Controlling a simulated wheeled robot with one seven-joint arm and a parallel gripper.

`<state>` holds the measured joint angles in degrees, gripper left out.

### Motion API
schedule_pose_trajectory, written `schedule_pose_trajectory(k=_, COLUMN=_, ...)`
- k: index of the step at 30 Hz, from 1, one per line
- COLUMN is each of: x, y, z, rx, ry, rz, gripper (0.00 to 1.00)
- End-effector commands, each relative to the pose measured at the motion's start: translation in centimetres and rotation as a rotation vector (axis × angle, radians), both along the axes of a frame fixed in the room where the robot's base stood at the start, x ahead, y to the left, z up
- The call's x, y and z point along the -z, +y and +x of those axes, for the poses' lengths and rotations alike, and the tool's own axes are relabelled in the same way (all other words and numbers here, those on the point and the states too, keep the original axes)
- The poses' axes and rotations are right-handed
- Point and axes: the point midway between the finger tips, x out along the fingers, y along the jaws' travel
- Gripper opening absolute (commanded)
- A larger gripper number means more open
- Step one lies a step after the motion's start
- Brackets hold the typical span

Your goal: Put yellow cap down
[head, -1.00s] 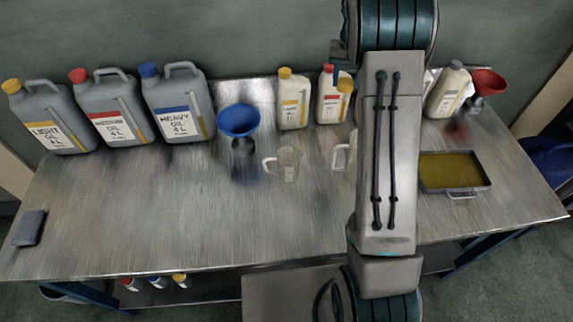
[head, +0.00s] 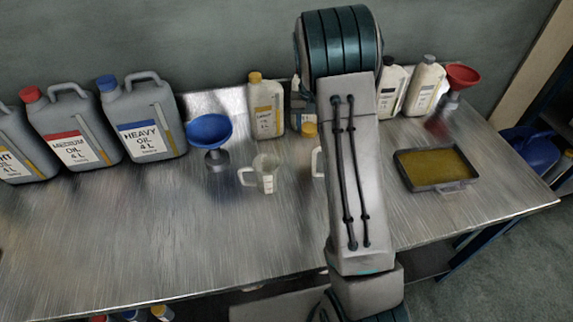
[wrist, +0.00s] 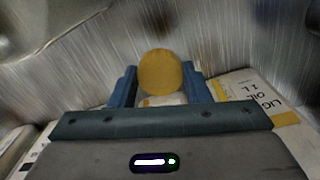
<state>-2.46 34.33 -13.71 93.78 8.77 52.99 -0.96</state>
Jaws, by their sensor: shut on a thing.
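The yellow cap (wrist: 160,73) shows as a round disc between my blue fingertips in the wrist view. My gripper (wrist: 163,90) is shut on it. In the head view a yellow cap (head: 309,128) shows beside my arm, just above the table; my forearm hides most of the gripper there. The light oil 1 L bottle (head: 266,108), with its own yellow cap, stands upright to the left. Its label side (wrist: 257,97) shows at the right in the wrist view.
A clear measuring jug (head: 265,173) stands in front; another is partly hidden by my arm. A blue funnel (head: 210,132) and large grey canisters (head: 140,125) stand left. An oil tray (head: 437,168) and red funnel (head: 462,76) are right. The left front table is clear.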

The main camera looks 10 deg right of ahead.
Motion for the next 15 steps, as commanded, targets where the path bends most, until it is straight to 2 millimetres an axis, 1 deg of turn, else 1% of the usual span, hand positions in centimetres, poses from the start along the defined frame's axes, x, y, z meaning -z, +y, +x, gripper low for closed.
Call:
schedule_pose_trajectory(k=1, x=0.5, y=0.9, z=-0.9, rx=-0.004, ry=0.005, rz=0.001, gripper=0.22)
schedule_pose_trajectory(k=3, x=1.4, y=2.1, z=-2.0, rx=-0.004, ry=0.006, rz=0.001, gripper=0.22)
schedule_pose_trajectory(k=9, x=3.7, y=4.8, z=-4.7, rx=-0.002, ry=0.004, rz=0.001, gripper=0.22)
schedule_pose_trajectory(k=15, x=4.9, y=5.8, z=-5.7, rx=0.000, ry=0.001, rz=0.000, gripper=0.22)
